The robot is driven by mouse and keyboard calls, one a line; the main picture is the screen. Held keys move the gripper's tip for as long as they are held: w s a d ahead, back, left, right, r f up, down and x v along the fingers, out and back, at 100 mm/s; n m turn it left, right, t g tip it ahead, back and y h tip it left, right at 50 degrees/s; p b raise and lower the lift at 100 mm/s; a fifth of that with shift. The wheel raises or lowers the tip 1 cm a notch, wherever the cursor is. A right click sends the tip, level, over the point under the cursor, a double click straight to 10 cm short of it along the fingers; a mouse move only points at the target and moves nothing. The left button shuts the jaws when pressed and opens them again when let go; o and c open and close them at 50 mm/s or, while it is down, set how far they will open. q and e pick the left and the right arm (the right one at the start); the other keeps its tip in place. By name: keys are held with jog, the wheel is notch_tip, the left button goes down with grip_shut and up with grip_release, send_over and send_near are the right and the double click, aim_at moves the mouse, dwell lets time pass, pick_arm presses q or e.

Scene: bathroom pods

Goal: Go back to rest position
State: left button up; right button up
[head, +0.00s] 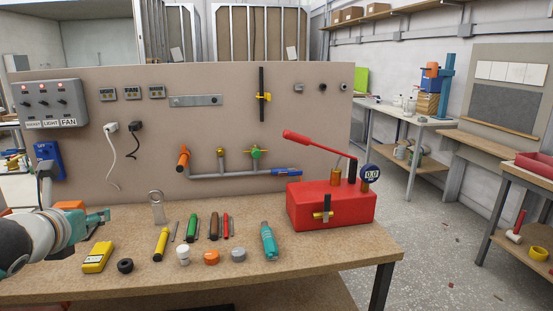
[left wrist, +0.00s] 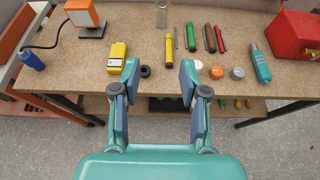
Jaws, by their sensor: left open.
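My left gripper (head: 100,216) comes in from the left, above the left end of the workbench (head: 330,250). In the left wrist view its two fingers (left wrist: 158,75) are spread apart with nothing between them. They hang over the front edge of the bench, near the yellow meter (left wrist: 118,52) and a black tape roll (left wrist: 145,71). My right gripper is in neither view.
Several screwdrivers and markers, small jars and a teal tool (head: 268,241) lie mid-bench. A red pump box (head: 335,207) stands at the right end. An orange lamp (left wrist: 85,13) is close to my left arm. A panel with pipes (head: 215,120) rises behind. Floor at right is open.

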pick_arm(q)
jog(key=w+d+f+m+g+h+p, duration=0.1)
jog(key=w+d+f+m+g, duration=0.1)
jog(key=f, duration=0.8)
jog(key=w+d+f+m+g+p, duration=0.1)
jog(key=w+d+f+g, duration=0.15)
jog(key=f, duration=0.65)
jog(key=s+d+f+m+g+h+p, duration=0.15)
jog(key=s+d+f+m, duration=0.3)
jog(key=f, duration=0.55)
jog(key=s+d+f+m+g, duration=0.35)
jog(key=f+m, duration=0.25)
jog(key=f, duration=0.5)
jog(key=s+d+f+m+g+h, duration=0.1)
jog(key=s+d+f+m, duration=0.2)
jog(key=s+m, duration=0.4)
jog(key=s+d+f+m+g+h, duration=0.1)
jog(key=s+d+f+m+h, duration=0.1)
jog(key=s+d+m, duration=0.4)
jog(key=s+d+f+m+g+h+p, duration=0.1)
jog(key=s+d+f+m, duration=0.4)
jog(key=m, duration=0.5)
jog(key=s, duration=0.2)
jog(key=shift+s, duration=0.4)
jog(key=shift+h, duration=0.25)
